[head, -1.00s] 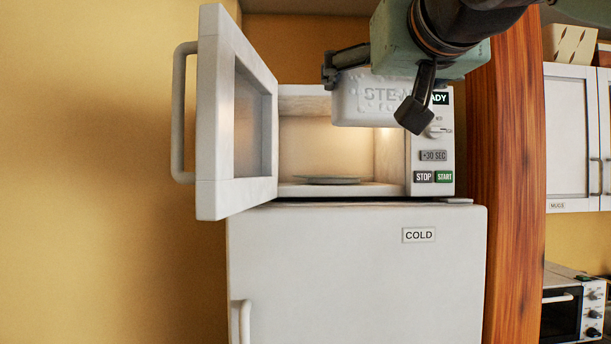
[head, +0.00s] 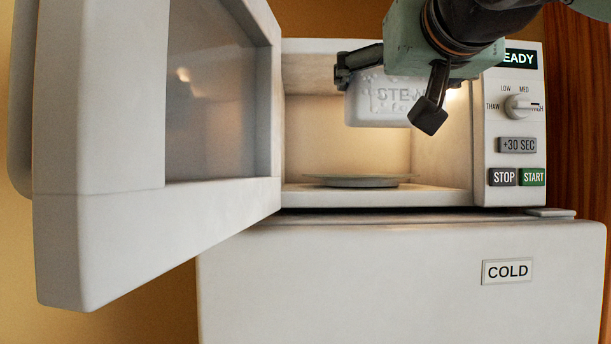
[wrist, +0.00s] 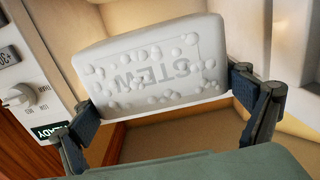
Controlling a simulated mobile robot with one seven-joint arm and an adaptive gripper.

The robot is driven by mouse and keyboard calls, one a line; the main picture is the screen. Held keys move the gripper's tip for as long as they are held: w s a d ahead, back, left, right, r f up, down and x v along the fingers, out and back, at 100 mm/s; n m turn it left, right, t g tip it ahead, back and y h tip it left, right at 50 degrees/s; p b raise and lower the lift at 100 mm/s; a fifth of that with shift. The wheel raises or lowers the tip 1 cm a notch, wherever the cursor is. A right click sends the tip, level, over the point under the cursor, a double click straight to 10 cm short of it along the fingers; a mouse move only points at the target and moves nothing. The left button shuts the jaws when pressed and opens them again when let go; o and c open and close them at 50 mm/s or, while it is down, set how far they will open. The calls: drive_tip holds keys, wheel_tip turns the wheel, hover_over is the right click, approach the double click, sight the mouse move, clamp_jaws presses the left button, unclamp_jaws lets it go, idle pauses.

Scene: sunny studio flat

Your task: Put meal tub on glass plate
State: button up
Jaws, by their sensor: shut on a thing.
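The wrist view shows the tub (wrist: 150,68) between the two fingers (wrist: 165,112), tilted in that picture. The glass plate (head: 350,182) is a thin grey disc on the microwave floor, with nothing on it. A clear gap shows between tub and plate.
The white microwave (head: 378,197) stands on a fridge marked COLD (head: 400,275). Its door (head: 100,150) is swung open at the left. The control panel (head: 515,125) borders the opening on the right. The cavity around the plate is free.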

drive_tip(key=w+p, duration=0.7)
drive_tip(key=w, duration=1.3)
wheel_tip(320, 180, down, 6)
drive_tip(key=b, duration=0.2)
drive_tip(key=shift+s+f+b, duration=0.1)
drive_tip(key=shift+s+b, duration=0.05)
drive_tip(key=shift+b, duration=0.15)
drive_tip(key=shift+w+f, duration=0.2)
drive_tip(key=shift+f, duration=0.1)
drive_tip(key=shift+f, duration=0.2)
drive_tip(key=o, duration=1.2)
drive_tip(key=shift+c, duration=0.2)
drive_tip(key=shift+r, duration=0.1)
